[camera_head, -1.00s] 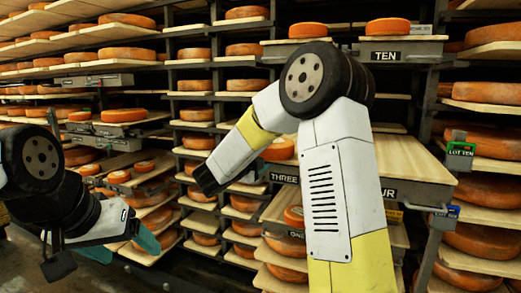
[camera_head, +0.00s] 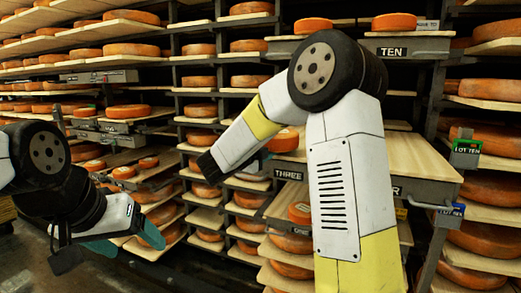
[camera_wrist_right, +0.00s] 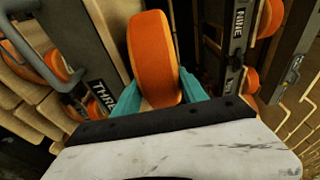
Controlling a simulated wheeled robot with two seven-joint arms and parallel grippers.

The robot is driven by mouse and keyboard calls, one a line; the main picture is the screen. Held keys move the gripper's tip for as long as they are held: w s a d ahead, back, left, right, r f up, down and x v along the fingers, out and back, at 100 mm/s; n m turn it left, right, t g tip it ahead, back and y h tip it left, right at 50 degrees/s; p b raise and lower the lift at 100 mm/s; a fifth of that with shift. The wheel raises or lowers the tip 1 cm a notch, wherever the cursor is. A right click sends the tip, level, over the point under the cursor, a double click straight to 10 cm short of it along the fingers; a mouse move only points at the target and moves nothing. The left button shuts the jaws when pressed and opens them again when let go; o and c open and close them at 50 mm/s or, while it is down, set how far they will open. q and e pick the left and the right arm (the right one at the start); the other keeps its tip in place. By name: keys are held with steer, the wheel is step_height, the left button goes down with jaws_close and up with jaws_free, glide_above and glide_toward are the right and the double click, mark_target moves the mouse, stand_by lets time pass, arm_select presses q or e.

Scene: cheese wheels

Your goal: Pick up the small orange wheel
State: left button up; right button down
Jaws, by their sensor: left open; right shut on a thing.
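The small orange wheel (camera_wrist_right: 155,58) is between the teal fingers of my right gripper (camera_wrist_right: 160,92) in the right wrist view. The fingers press on its two sides, and its near end is hidden by the gripper. In the head view the orange wheel (camera_head: 284,141) shows just above the board of the drawer marked THREE, partly hidden by my right arm. Whether it touches the board cannot be told. My left gripper (camera_head: 126,242) is open and empty at the lower left, apart from any wheel.
Racks full of wheels surround this spot. A pulled-out shelf with small wheels (camera_head: 124,172) is near my left arm.

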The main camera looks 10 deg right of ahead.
step_height(320, 180, up, 2)
steer(key=s+r, duration=0.1)
steer(key=s, duration=1.5)
steer(key=shift+d+r, duration=0.15)
steer(key=shift+d, duration=0.1)
steer(key=shift+r, duration=0.2)
steer(key=shift+r, duration=1.3)
steer(key=shift+w, duration=0.1)
